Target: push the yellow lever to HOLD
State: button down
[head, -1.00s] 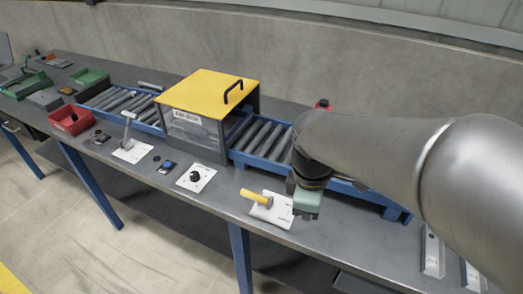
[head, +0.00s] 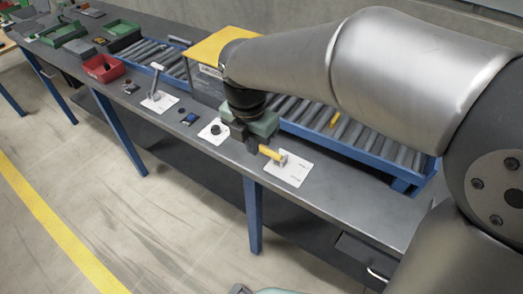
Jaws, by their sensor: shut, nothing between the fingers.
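The yellow lever (head: 270,153) sits on a white label plate (head: 292,173) near the front edge of the bench. Its handle points left, toward the black knob's plate. The print on the plate is too small to read, so I cannot tell where HOLD is. My gripper (head: 252,146) is shut and empty, pointing down just left of the handle's free end. I cannot tell whether it touches the handle.
A black knob (head: 216,130) on a white plate and a grey lever (head: 156,82) stand farther left. A roller conveyor (head: 363,137) with a small yellow piece (head: 335,120) runs behind. The yellow-topped box (head: 215,47) is partly hidden by my arm.

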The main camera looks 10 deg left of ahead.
aim_at(275, 155)
jog(key=w+d+f+p, duration=0.1)
jog(key=w+f, duration=0.3)
jog(key=f, duration=0.4)
jog(key=shift+d+f+p, duration=0.15)
jog(key=shift+d+p, duration=0.2)
jog(key=shift+p, duration=0.05)
jog(key=shift+w, duration=0.15)
